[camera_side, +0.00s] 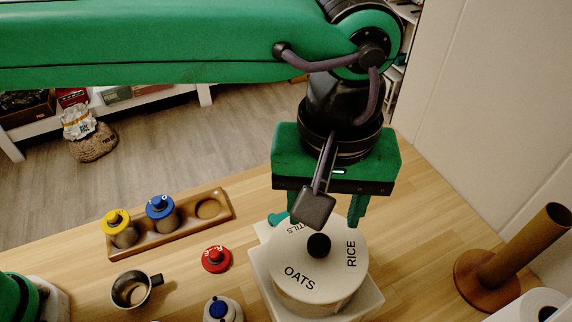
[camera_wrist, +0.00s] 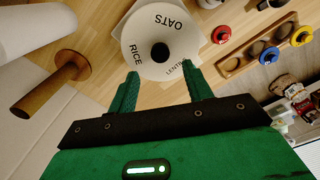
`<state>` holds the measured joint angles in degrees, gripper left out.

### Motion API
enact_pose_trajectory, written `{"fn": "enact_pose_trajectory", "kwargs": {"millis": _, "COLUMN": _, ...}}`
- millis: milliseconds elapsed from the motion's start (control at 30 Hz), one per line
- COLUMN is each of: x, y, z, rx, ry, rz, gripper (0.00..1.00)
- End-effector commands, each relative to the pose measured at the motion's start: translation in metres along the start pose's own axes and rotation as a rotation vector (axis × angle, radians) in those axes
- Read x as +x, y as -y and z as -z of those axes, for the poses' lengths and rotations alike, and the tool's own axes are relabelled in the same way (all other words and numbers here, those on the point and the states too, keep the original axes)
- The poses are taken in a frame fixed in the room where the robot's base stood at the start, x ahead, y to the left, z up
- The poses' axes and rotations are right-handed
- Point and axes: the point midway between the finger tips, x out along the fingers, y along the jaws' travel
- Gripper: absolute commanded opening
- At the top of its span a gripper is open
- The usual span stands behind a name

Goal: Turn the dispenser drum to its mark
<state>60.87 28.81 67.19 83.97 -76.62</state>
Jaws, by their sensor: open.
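The dispenser drum (camera_side: 322,262) is a white round drum with a black centre knob (camera_side: 318,245) and the words OATS, RICE and a partly hidden LENTILS on top. It sits on a pale square base (camera_side: 262,284). In the wrist view the drum (camera_wrist: 146,30) lies just beyond my fingertips. My gripper (camera_side: 322,222) is open above the drum's far side, with its green fingers spread and nothing between them; it also shows in the wrist view (camera_wrist: 161,70). Contact with the drum is unclear.
A wooden tray (camera_side: 183,237) holds blue- and yellow-topped jars at left. A red lid (camera_side: 216,259), a metal cup (camera_side: 133,291) and a blue-topped jar (camera_side: 222,309) stand nearer. A brown upright holder (camera_side: 513,254) stands right, beside a white roll (camera_side: 540,305).

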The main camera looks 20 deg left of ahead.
Motion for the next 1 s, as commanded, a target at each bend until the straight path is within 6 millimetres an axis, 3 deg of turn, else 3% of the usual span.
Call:
{"fn": "enact_pose_trajectory", "kwargs": {"millis": 500, "x": 0.058, "y": 0.001, "z": 0.000, "rx": 0.000, "ry": 0.000, "rz": 0.002, "gripper": 0.50}}
{"fn": "enact_pose_trajectory", "kwargs": {"millis": 933, "x": 0.066, "y": 0.001, "z": 0.000, "rx": 0.001, "ry": 0.000, "rz": 0.000, "gripper": 0.50}}
{"fn": "enact_pose_trajectory", "kwargs": {"millis": 1000, "x": 0.066, "y": 0.001, "z": 0.000, "rx": 0.001, "ry": 0.000, "rz": 0.000, "gripper": 0.38}}
